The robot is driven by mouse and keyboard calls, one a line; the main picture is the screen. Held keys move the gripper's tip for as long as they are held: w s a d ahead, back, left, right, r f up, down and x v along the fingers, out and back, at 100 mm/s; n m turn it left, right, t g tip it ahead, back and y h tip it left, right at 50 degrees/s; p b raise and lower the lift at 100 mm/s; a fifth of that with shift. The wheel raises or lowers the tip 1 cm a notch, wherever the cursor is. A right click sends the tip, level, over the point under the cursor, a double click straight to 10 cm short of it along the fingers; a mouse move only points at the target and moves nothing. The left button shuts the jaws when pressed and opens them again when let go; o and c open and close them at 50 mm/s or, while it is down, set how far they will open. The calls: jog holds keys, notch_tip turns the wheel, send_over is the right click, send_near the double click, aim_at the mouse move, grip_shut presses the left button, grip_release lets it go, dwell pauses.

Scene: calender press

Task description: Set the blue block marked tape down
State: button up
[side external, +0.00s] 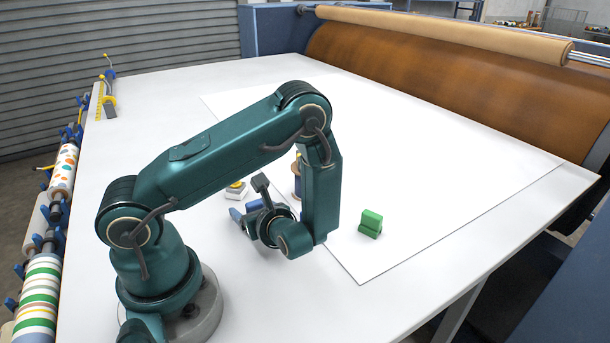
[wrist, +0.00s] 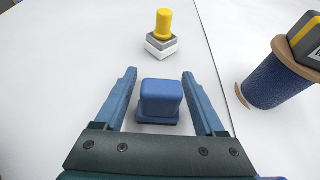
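A blue block (wrist: 161,97) with a wider blue foot shows in the wrist view, between the two fingers of my gripper (wrist: 159,73). A strip of white shows on each side of it, so neither finger appears to touch it. My gripper is open. The block looks to rest on the white table, and no tape marking is readable on it. In the side view my gripper is low over the table and my wrist hides much of it; a blue patch (side external: 254,204) beside the wrist may be the block or a finger.
A grey-and-white block with a yellow knob (wrist: 162,35) stands just beyond the fingers. A blue spool (wrist: 272,82) with a dark, yellow-striped item (wrist: 307,38) on top stands at right. A green block (side external: 370,223) sits on the white sheet (side external: 440,190). Open table surrounds these.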

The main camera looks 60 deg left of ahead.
jog(key=shift+r, duration=0.15)
jog(key=v, duration=1.1)
jog(key=shift+d, duration=0.4)
jog(key=shift+s+d+r+n+g+h, duration=0.15)
jog(key=shift+s+r+n+g+h, duration=0.15)
jog(key=shift+r+n+h, duration=0.25)
jog(key=s+d+r+n+t+h, duration=0.1)
jog(key=d+r+n+t+h, duration=0.2)
jog(key=n, duration=0.5)
jog(key=s+d+r+n+t+h, duration=0.1)
jog(key=d+r+n+t+h, duration=0.2)
jog(key=d+r+n+h, duration=0.2)
jog(key=shift+s+r+n+h, duration=0.3)
jog(key=shift+r+n+h, duration=1)
jog(key=shift+n+h, duration=0.75)
jog(key=shift+d, duration=0.1)
